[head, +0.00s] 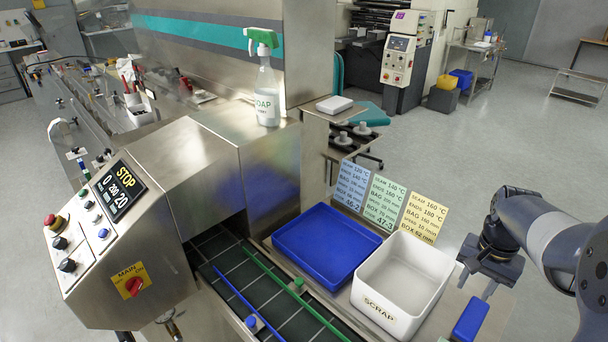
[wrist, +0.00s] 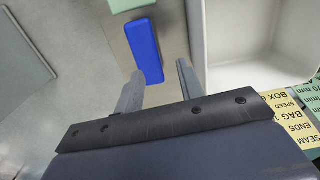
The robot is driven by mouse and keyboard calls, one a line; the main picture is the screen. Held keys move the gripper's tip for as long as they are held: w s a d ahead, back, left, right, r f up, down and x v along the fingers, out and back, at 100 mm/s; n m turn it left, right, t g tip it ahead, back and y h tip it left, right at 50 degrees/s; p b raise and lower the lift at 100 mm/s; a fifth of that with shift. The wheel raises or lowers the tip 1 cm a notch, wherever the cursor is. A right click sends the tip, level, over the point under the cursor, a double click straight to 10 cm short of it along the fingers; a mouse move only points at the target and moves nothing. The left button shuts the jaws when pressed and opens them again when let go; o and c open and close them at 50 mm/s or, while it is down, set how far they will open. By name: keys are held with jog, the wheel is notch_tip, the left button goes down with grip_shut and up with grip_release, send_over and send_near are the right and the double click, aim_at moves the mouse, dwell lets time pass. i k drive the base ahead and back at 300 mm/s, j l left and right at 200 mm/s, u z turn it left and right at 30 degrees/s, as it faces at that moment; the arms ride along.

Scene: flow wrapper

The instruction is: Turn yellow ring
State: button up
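I cannot make out a clear yellow ring in either view. The control panel at the left of the head view has a red mushroom button (head: 53,220), several dark knobs such as the lowest one (head: 67,265), and a red MAIN switch (head: 134,286) on a yellow plate. My gripper (head: 477,284) is far from the panel, at the right, pointing down. In the wrist view my gripper (wrist: 159,73) is open with nothing between its fingers. A blue block (head: 470,320) lies below it, and it also shows just beyond the fingertips in the wrist view (wrist: 145,50).
A white SCRAP bin (head: 390,311) and a blue tray (head: 314,207) stand between my gripper and the machine. Behind them stand setting cards (head: 386,196). A green rail (head: 290,292) runs along the conveyor.

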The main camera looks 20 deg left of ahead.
aim_at(58, 222)
jog(key=u, duration=1.5)
